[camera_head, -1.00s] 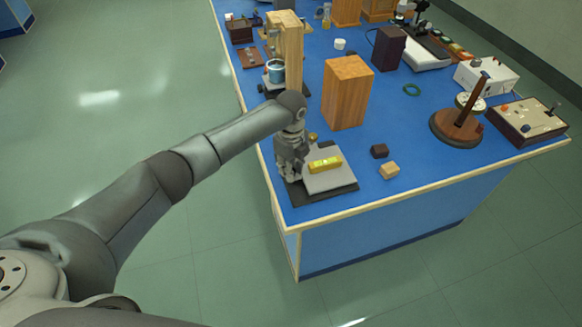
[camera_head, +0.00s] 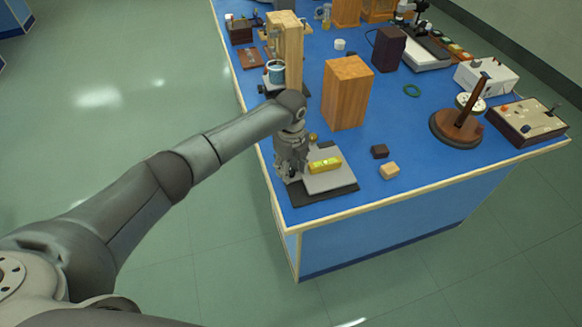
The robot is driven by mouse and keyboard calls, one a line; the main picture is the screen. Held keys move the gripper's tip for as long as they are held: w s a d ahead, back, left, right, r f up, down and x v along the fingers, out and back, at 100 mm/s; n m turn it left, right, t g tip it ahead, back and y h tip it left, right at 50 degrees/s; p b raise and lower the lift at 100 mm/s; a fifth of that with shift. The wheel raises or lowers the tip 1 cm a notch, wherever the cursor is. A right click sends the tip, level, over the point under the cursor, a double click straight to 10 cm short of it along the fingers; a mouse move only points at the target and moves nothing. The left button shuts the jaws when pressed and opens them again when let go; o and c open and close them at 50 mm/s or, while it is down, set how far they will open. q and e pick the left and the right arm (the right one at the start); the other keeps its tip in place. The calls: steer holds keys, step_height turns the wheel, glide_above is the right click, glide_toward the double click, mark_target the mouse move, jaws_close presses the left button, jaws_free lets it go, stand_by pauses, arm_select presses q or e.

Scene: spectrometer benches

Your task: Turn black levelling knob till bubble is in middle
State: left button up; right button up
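A yellow spirit level (camera_head: 325,164) lies on a grey plate (camera_head: 328,181) over a dark base (camera_head: 325,193) at the near left corner of the bench. The bubble is too small to place. My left gripper (camera_head: 290,174) points down at the plate's left edge, beside the level. The black levelling knob cannot be made out; the gripper covers that side of the plate. Whether the fingers are open or closed on something is not clear. A small brass-coloured knob (camera_head: 312,138) shows behind the plate. My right gripper is not in view.
A dark small block (camera_head: 379,151) and a light wooden block (camera_head: 390,170) lie right of the plate. A tall wooden block (camera_head: 346,92) stands behind it, and a wooden post (camera_head: 287,50) stands farther back.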

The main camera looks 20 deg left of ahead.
mark_target(291, 171)
arm_select(q)
step_height(291, 171, up, 12)
stand_by(0.7)
stand_by(0.4)
